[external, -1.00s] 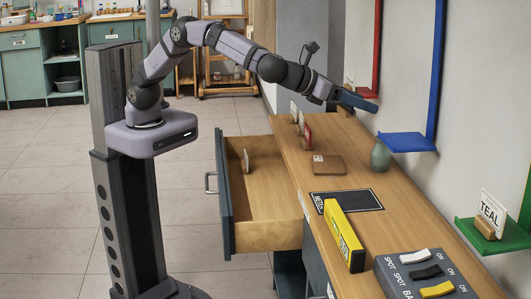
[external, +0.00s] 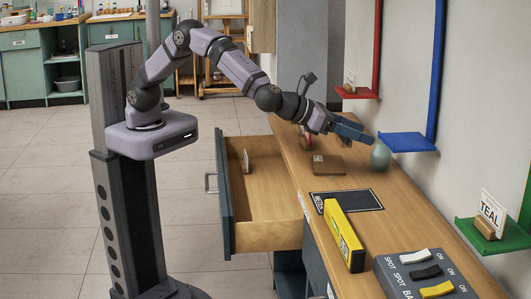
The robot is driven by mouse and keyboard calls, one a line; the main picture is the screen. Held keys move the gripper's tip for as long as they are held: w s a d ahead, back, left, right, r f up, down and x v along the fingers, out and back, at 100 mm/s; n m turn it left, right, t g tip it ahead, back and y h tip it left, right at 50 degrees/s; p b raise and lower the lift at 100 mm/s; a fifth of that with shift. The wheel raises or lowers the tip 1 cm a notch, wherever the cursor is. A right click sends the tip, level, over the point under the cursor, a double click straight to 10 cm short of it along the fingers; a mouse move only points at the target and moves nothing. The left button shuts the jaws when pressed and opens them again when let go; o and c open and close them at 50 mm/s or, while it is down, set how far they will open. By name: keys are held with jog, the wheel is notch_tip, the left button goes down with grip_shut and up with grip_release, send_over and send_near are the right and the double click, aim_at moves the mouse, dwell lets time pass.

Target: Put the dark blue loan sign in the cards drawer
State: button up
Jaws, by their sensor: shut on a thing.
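My gripper (external: 352,129) is above the far part of the wooden counter, just left of a grey-green vase. It is shut on a dark blue, flat, long piece (external: 358,131), which appears to be the loan sign. No lettering on it can be read from here. The piece points right and slightly down, its far end close to the vase. An open drawer (external: 262,236) juts out left of the counter. A small card in a holder (external: 245,161) stands inside at its far end. The drawer's name label cannot be read.
Red (external: 358,93), blue (external: 407,142) and green (external: 494,238) shelves line the wall. The drawer's middle is clear.

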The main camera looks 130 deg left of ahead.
aim_at(354, 181)
notch_tip(354, 181, down, 10)
jog(key=shift+f, duration=0.25)
dwell(0.5)
jog(key=shift+f, duration=0.3)
jog(key=o, duration=1.1)
jog(key=shift+c, duration=0.2)
jog(key=shift+r, duration=0.2)
jog(key=shift+r+p, duration=0.15)
jog(key=shift+p, duration=0.25)
jog(key=b+v, duration=0.2)
jog(key=v, duration=0.9)
jog(key=shift+s+d, duration=0.35)
jog(key=c, duration=1.4)
